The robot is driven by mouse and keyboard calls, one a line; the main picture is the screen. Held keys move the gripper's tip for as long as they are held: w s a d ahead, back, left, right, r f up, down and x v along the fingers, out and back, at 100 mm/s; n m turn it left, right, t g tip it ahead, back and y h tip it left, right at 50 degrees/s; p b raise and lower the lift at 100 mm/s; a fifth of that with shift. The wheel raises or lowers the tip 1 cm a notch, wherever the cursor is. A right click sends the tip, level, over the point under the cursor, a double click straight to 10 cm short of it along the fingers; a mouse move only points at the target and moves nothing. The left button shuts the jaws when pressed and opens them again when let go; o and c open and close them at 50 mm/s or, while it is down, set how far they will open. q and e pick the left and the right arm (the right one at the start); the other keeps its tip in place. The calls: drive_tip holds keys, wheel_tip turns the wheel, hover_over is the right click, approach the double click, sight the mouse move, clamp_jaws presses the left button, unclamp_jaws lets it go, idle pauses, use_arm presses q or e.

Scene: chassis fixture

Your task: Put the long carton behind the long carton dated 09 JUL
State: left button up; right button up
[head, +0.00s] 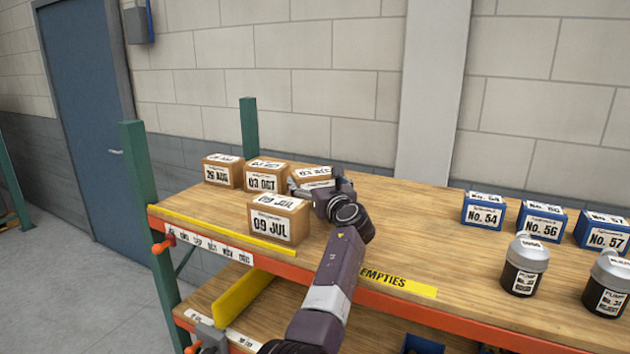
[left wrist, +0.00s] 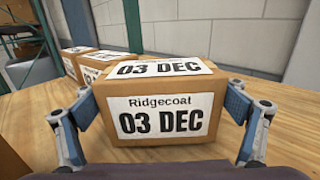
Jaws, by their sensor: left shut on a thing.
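The brown carton dated 09 JUL (head: 278,219) stands near the shelf's front edge, behind the yellow strip. A brown carton dated 03 DEC (left wrist: 160,112) sits between the fingers of my left gripper (left wrist: 160,100); the fingers press on its two sides. In the head view this carton (head: 310,174) is behind and a little right of the 09 JUL carton, partly hidden by my left gripper (head: 318,190). Whether it touches the board is hard to tell. My right gripper is not in view.
Cartons dated 03 OCT (head: 264,178) and apparently 26 AUG (head: 222,172) stand to the left of the held carton. Blue boxes (head: 541,222) and dark jars with grey lids (head: 525,265) are at the right. The board between is free. A green post (head: 142,190) stands at the left.

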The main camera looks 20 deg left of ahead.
use_arm(q)
drive_tip(key=shift+f, duration=0.25)
drive_tip(key=o, duration=1.4)
drive_tip(key=shift+o, duration=0.2)
drive_tip(key=shift+s+f, duration=0.1)
drive_tip(key=shift+f, duration=0.1)
drive_tip(key=shift+r, duration=0.45)
wheel_tip(320, 180, up, 9)
drive_tip(key=shift+r, duration=0.2)
drive_tip(key=shift+f, duration=0.1)
